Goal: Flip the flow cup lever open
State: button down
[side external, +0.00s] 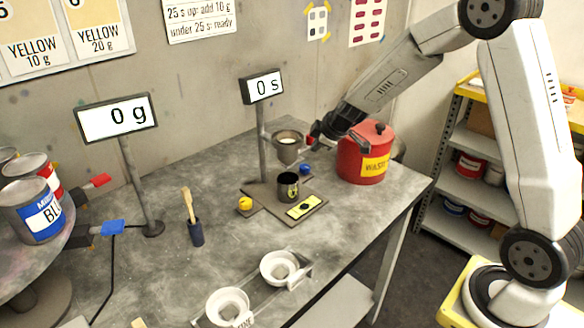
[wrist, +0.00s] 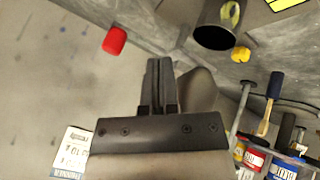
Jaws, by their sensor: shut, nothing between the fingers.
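The flow cup (side external: 287,147) is a grey cup with pale contents, held on a stand post above a dark can (side external: 289,187). A small red tip, probably the lever's end (side external: 309,141), shows right of the cup, close against my gripper (side external: 318,138). In the wrist view my gripper (wrist: 160,78) is shut and empty. A red knob (wrist: 115,40) is apart from the fingers, to their upper left. A grey rounded shape beside the fingers may be the flow cup; it is partly hidden. The dark can also shows in the wrist view (wrist: 214,36).
A red waste pot (side external: 364,160) stands just right of the stand, under my forearm. A yellow button (side external: 245,203) and a blue button (side external: 305,169) are by the stand base.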

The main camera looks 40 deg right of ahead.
aim_at(310, 142)
jog(key=shift+w+d+f, duration=0.35)
jog(key=shift+w+d, duration=0.4)
jog(key=shift+w, duration=0.2)
jog(key=shift+w+d+f, duration=0.3)
jog(key=shift+w+d, duration=0.45)
jog(key=shift+w, duration=0.15)
jog(key=shift+w+d+n+y, duration=0.3)
jog(key=shift+d+n+y, duration=0.1)
jog(key=shift+d+n, duration=0.15)
jog(key=shift+w+d+n+g+y, duration=0.15)
jog(key=shift+w+d+n+y, duration=0.5)
jog(key=shift+n, duration=0.3)
jog(key=shift+w+d+n+g+y, duration=0.1)
jog(key=shift+w+d+n+y, duration=0.3)
jog(key=shift+w+n, duration=0.45)
jog(key=shift+w+d+n+g+y, duration=0.15)
jog(key=shift+w+d+n+y, duration=0.35)
jog(key=shift+n, duration=0.55)
jog(key=shift+w+a, duration=0.1)
jog(key=shift+a, duration=0.05)
